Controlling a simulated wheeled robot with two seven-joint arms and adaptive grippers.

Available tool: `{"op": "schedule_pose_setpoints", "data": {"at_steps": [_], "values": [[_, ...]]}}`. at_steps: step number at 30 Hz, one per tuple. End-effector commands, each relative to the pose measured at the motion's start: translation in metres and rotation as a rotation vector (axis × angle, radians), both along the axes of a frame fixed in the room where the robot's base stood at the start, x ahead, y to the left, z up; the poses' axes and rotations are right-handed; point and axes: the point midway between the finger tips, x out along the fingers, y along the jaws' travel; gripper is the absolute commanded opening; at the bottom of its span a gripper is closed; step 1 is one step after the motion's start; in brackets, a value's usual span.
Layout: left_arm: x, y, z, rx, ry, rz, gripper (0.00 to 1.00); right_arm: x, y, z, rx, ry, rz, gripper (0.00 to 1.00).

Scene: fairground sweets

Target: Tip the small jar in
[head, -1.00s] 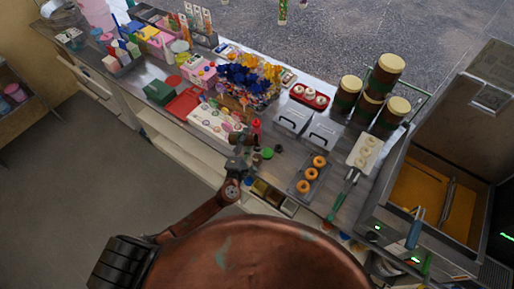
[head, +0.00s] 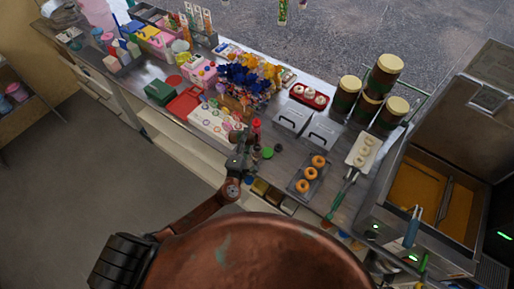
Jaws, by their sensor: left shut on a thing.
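My left gripper (head: 239,142) is over the front edge of the counter, beside a red bottle (head: 256,127). It is shut on a small dark thing that looks like the small jar; the fingers and the low detail hide most of it. I cannot tell how far it is tilted. A round green lid or tub (head: 267,152) stands on the counter just right of the gripper. My right gripper is out of view.
A tray of ring doughnuts (head: 309,175) lies right of the gripper. A white tray of sweets (head: 213,121) lies to its left. Big brown jars (head: 385,72) stand at the back right, near an oil fryer (head: 416,187). Small containers (head: 266,190) line the front edge.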

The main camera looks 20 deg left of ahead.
Motion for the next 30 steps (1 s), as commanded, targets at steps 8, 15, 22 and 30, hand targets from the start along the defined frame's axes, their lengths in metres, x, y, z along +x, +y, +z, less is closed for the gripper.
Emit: {"op": "schedule_pose_setpoints", "data": {"at_steps": [8, 15, 22, 30], "values": [[0.000, 0.000, 0.002, 0.000, -0.003, 0.001, 0.04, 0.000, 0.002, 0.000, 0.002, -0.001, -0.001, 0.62], [0.001, 0.000, 0.004, 0.026, -0.002, 0.000, 0.04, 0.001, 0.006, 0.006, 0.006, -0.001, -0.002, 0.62], [0.001, -0.001, 0.007, 0.076, -0.002, 0.001, 0.04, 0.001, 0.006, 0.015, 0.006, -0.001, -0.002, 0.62], [0.001, -0.002, 0.006, 0.106, -0.001, 0.001, 0.04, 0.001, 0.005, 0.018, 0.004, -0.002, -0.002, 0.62]]}}
